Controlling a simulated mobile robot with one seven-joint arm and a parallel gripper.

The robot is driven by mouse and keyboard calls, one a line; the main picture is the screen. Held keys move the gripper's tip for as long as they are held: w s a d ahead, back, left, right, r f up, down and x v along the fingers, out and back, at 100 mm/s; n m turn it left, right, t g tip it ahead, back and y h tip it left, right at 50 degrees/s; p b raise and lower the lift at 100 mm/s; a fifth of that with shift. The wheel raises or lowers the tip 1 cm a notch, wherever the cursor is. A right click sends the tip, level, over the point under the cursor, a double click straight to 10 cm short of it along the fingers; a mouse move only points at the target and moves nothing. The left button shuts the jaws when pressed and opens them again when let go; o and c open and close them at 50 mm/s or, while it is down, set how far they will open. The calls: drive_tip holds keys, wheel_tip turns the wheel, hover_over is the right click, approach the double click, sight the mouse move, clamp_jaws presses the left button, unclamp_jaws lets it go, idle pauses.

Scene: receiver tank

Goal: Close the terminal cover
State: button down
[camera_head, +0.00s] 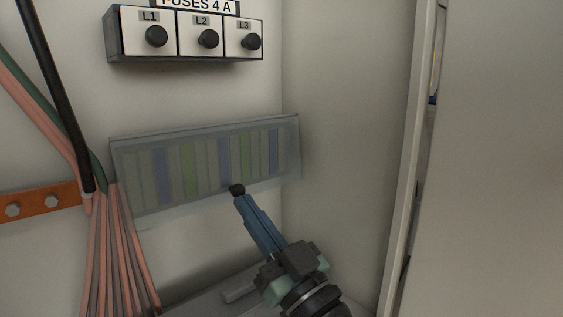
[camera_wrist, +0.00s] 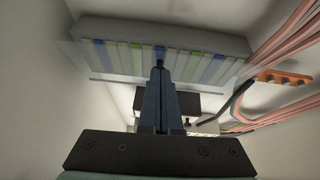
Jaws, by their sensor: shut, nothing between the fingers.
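The terminal cover (camera_head: 135,178) is a clear, greyish panel on the back wall of the cabinet. It lies in front of a row of terminals striped grey, green and blue, which show through it. In the wrist view the cover (camera_wrist: 110,62) and the striped terminals (camera_wrist: 205,65) lie across the top. My gripper (camera_head: 238,190) is shut and empty, with its dark tip at the cover's lower edge, right of the middle. In the wrist view the shut fingers (camera_wrist: 159,75) overlap the cover's edge. I cannot tell whether they touch it.
A fuse block (camera_head: 185,36) labelled L1, L2 and L3 is above the cover. Pink wires (camera_head: 120,250), a black cable (camera_head: 55,95) and an orange bar (camera_head: 40,203) are at the left. The cabinet side wall (camera_head: 350,130) and door edge (camera_head: 413,150) bound the right.

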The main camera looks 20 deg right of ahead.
drive_tip(key=shift+w+a+f+b, duration=0.3)
drive_tip(key=shift+w+f+b, duration=0.1)
drive_tip(key=shift+w+b, duration=0.4)
drive_tip(key=shift+s, duration=0.1)
drive_tip(key=p+v, duration=0.1)
drive_tip(key=v, duration=1.2)
drive_tip(key=w+a+r+h+p, duration=0.1)
drive_tip(key=a+r+p, duration=0.25)
drive_tip(key=r, duration=0.45)
drive_tip(key=w+a+r+h+p, duration=0.1)
drive_tip(key=a+r+p, duration=0.25)
drive_tip(key=r, duration=0.45)
drive_tip(key=w+a+r+h+p, duration=0.1)
drive_tip(key=a+r+p, duration=0.2)
drive_tip(key=r+p, duration=0.35)
drive_tip(key=s+a+r+m+t+h+p, duration=0.25)
drive_tip(key=s+r+p, duration=0.2)
drive_tip(key=r, duration=0.75)
drive_tip(key=s+a+r+m+t+h+p, duration=0.1)
drive_tip(key=s+r+m+t+h+p, duration=0.3)
drive_tip(key=r, duration=0.9)
wheel_tip(320, 180, up, 35)
drive_tip(key=n+g+y+p, duration=0.1)
drive_tip(key=n+p, duration=0.1)
drive_tip(key=p, duration=3.2)
drive_tip(key=shift+s+d, duration=0.2)
drive_tip(key=shift+s, duration=0.25)
